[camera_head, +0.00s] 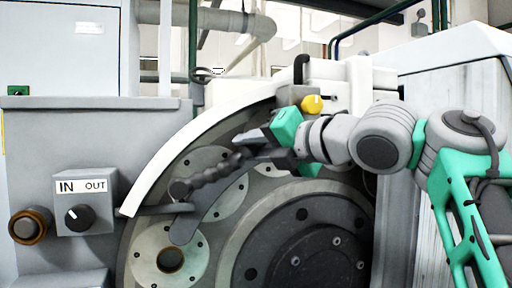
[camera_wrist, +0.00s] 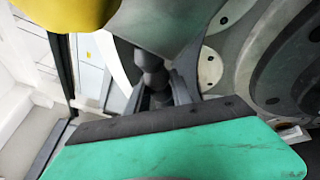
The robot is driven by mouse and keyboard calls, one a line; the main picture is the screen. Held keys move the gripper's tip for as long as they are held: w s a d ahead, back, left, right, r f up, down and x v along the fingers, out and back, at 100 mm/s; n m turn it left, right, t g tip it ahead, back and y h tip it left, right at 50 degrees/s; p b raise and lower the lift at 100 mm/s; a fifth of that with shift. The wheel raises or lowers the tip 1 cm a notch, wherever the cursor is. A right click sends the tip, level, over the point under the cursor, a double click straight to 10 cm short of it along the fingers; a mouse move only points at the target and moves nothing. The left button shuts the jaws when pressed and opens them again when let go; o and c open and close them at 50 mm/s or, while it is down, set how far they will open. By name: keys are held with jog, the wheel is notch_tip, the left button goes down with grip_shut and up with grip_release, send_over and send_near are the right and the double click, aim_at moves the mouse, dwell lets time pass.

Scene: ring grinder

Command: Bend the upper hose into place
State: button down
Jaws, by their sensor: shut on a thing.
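The upper hose (camera_head: 217,172) is a dark grey segmented hose in front of the grinder's round plates. In the head view it slopes down to the left from my gripper to a rounded end. My gripper (camera_head: 258,145) is shut on its upper right part. In the wrist view, the hose (camera_wrist: 152,70) shows as a dark knobbed piece between the grey fingers (camera_wrist: 160,98). The fingers cover the gripped part. A smooth, curved dark grey piece (camera_head: 187,222) hangs below the hose; I cannot tell whether they are joined.
A yellow knob (camera_head: 312,104) is just above my gripper and looms close in the wrist view (camera_wrist: 65,12). A white curved guard (camera_head: 185,135) arches over the plates (camera_head: 305,235). A grey control box (camera_head: 85,203) stands at the left.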

aim_at(260, 146)
jog(key=c, duration=1.1)
grip_release()
jog(key=v, duration=0.6)
jog(key=shift+d+b, duration=0.3)
jog(key=shift+d, duration=0.05)
jog(key=shift+s+d+r, duration=0.1)
jog(key=shift+s+d, duration=0.2)
jog(key=shift+s, duration=0.2)
